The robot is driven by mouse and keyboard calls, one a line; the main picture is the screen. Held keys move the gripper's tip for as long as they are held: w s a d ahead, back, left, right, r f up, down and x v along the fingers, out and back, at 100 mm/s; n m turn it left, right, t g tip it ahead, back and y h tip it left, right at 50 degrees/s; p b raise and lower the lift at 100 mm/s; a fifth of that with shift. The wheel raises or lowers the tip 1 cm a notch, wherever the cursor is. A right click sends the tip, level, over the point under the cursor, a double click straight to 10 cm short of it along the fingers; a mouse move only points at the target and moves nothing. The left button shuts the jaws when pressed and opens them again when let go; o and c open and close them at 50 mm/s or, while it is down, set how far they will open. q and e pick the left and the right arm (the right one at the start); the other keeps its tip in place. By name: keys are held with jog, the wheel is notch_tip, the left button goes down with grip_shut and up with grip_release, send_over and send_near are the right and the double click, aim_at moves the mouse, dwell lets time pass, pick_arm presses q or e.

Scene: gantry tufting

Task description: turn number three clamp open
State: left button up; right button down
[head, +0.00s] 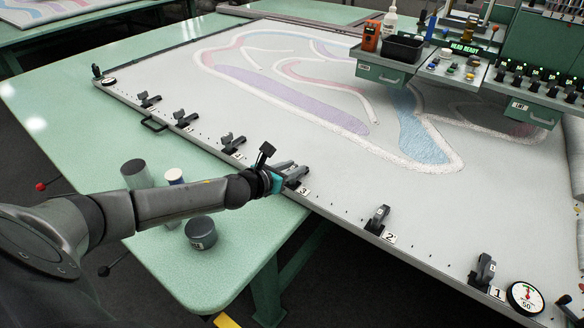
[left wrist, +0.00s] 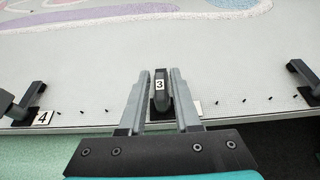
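The number three clamp, a dark lever with a white "3" label, stands on the front rail of the tufting frame. In the left wrist view the clamp (left wrist: 160,88) is upright between my two fingers, with narrow gaps at its sides. My left gripper (left wrist: 160,82) is open around it. In the head view the left gripper (head: 296,172) covers most of the clamp, and its "3" plate (head: 303,190) shows just beside the fingers. Whether a finger touches the lever is hard to tell. My right gripper is not in view.
Clamps two (head: 377,219) and one (head: 483,271) stand to the right on the rail, with a dial gauge (head: 525,298). Clamp four (head: 232,144) and others stand to the left. Cylinders, including a dark tin (head: 200,232), stand on the green table (head: 140,262) below my arm.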

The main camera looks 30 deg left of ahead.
pick_arm(q)
grip_shut()
dwell(0.4)
